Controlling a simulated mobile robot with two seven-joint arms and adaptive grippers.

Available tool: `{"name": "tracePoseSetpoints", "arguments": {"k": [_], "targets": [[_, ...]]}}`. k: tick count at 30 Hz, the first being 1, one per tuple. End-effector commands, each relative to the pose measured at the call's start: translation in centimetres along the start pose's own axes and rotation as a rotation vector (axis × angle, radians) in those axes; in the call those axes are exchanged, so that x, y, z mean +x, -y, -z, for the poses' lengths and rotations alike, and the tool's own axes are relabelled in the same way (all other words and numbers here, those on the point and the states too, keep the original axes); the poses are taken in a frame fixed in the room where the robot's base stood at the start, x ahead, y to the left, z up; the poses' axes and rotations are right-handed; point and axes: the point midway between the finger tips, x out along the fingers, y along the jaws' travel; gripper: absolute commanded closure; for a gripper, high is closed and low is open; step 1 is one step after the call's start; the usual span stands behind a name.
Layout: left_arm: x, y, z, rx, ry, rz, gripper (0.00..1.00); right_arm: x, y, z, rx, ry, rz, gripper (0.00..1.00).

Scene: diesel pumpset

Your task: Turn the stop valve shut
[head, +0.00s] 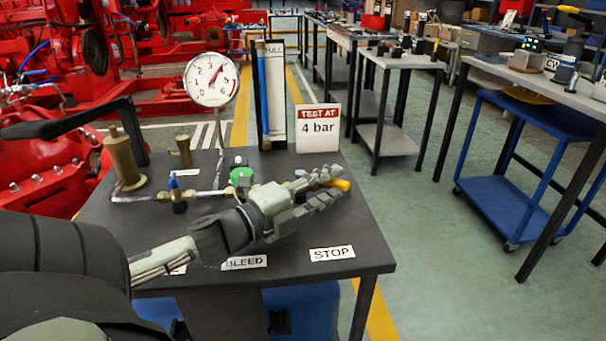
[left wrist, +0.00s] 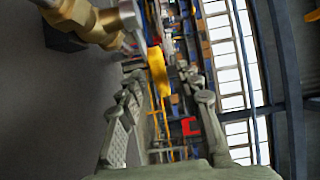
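The stop valve's yellow lever handle (head: 341,185) shows just past the fingertips of my left gripper (head: 326,187), above the STOP label (head: 332,253). The gripper hides most of the valve body in the head view. In the left wrist view, the yellow handle (left wrist: 158,72) appears in the gap between the two spread fingers of my left gripper (left wrist: 165,100). Brass fittings (left wrist: 85,20) lie at the upper left there. The fingers stand apart, and I cannot tell whether either touches the handle. My right gripper is not in view.
The dark bench (head: 300,274) carries a round gauge (head: 211,80), a green knob (head: 242,176), a blue-handled valve (head: 177,190) and a "TEST AT 4 bar" sign (head: 318,128). A black lever (head: 70,122) stands at left.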

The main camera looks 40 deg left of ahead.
Motion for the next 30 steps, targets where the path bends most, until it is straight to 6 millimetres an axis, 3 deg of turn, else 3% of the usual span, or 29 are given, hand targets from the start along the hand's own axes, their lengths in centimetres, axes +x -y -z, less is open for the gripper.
{"name": "tracePoseSetpoints", "arguments": {"k": [9, 15, 27, 30], "targets": [[-6.8, -0.2, -0.1, -0.003, 0.005, -0.005, 0.66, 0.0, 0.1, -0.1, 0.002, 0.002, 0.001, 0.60], [-9.6, 0.0, 0.0, -0.001, 0.002, -0.002, 0.66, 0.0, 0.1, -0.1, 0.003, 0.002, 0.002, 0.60], [-10.4, 0.0, 0.0, 0.001, -0.001, 0.000, 0.66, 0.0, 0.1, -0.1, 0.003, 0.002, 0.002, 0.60], [-10.4, 0.0, 0.0, 0.003, -0.002, -0.001, 0.78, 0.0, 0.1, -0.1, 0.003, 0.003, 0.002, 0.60]]}}
